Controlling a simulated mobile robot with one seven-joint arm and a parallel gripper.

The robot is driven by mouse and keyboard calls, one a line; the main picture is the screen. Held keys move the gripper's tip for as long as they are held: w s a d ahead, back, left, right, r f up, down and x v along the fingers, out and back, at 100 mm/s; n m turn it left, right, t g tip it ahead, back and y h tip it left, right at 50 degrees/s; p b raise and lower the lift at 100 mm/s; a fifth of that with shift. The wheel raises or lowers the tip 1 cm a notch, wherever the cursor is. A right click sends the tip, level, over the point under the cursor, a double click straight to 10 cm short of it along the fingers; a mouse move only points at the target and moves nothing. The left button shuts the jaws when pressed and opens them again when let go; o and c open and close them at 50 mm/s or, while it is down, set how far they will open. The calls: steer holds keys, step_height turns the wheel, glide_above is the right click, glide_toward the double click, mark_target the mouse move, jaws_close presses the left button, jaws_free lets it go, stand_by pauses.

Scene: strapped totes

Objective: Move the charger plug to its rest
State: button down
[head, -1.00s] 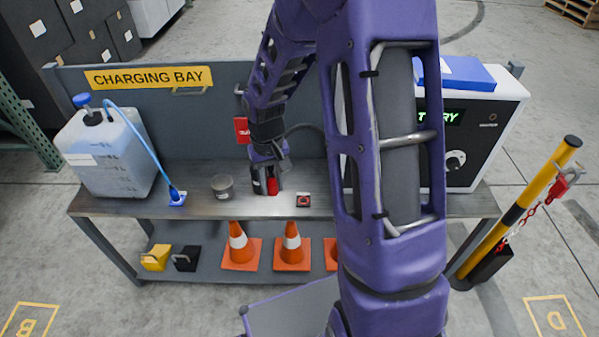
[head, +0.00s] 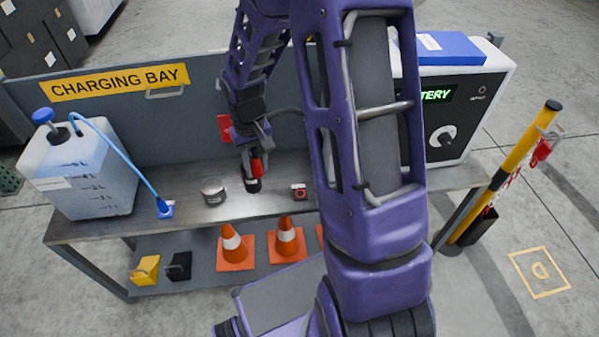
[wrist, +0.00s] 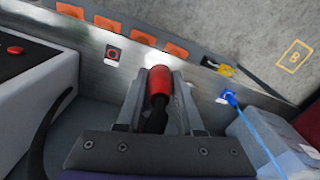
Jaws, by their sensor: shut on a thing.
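The charger plug (head: 257,166) is red, with a dark part, and is held between the fingers of my gripper (head: 250,154). In the wrist view the red plug (wrist: 160,84) lies between both fingers, its dark part toward the palm. A short black cup-like holder (head: 252,185), which looks like the rest, stands on the bench directly below the plug in the head view. I cannot tell whether the plug touches it or is inside its mouth. The holder is not clearly visible in the wrist view. A small square with a red mark (head: 299,192) lies to the right.
A grey tin (head: 214,190) stands close left of the holder. A blue-capped jug (head: 80,170) with a hose is further left. The battery cabinet (head: 455,125) stands right, and the back panel (head: 170,125) rises behind. Cones (head: 285,240) are on the lower shelf.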

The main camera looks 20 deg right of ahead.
mark_target(300, 194)
steer(key=w+d+f+m+b, duration=0.1)
steer(key=w+d+f+b, duration=0.2)
steer(key=d+f, duration=0.4)
steer(key=w+d+f+m+b, duration=0.2)
steer(key=d+f+b, duration=0.1)
steer(key=d+f, duration=0.4)
step_height(300, 194, down, 2)
steer(key=shift+w+d+f+b, duration=0.15)
steer(key=shift+w+d+b, duration=0.05)
steer(key=shift+w+b, duration=0.2)
steer(key=shift+f, duration=0.1)
steer(key=shift+f+b, duration=1.95)
steer(key=shift+f, duration=0.85)
steer(key=shift+f+b, duration=0.3)
steer(key=shift+f, duration=0.25)
steer(key=shift+c, duration=2.3)
jaws_free()
